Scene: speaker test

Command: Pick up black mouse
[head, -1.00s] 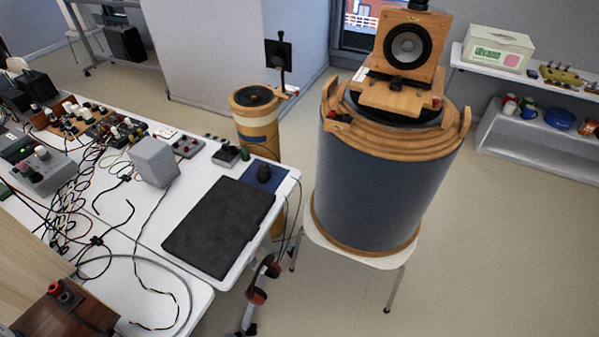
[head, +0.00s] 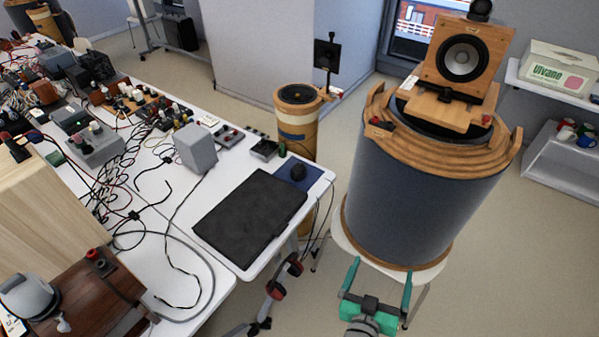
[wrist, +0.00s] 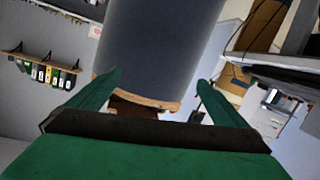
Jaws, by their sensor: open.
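The black mouse (head: 298,171) sits on a blue mat (head: 316,180) at the far right corner of the white table (head: 228,272), just beyond the black laptop-like slab (head: 250,217). My gripper (head: 377,275) is green, open and empty. In the head view it is at the lower right, off the table, in front of the large grey drum. In the wrist view its two fingers (wrist: 160,88) are spread with the drum beyond them. The mouse is not visible in the wrist view.
The large grey drum (head: 415,190) with a wooden rim and speaker (head: 462,57) stands on a white stool (head: 425,275) right of the table. A small grey box (head: 195,148), cables and instruments crowd the table's left. Open floor lies at lower right.

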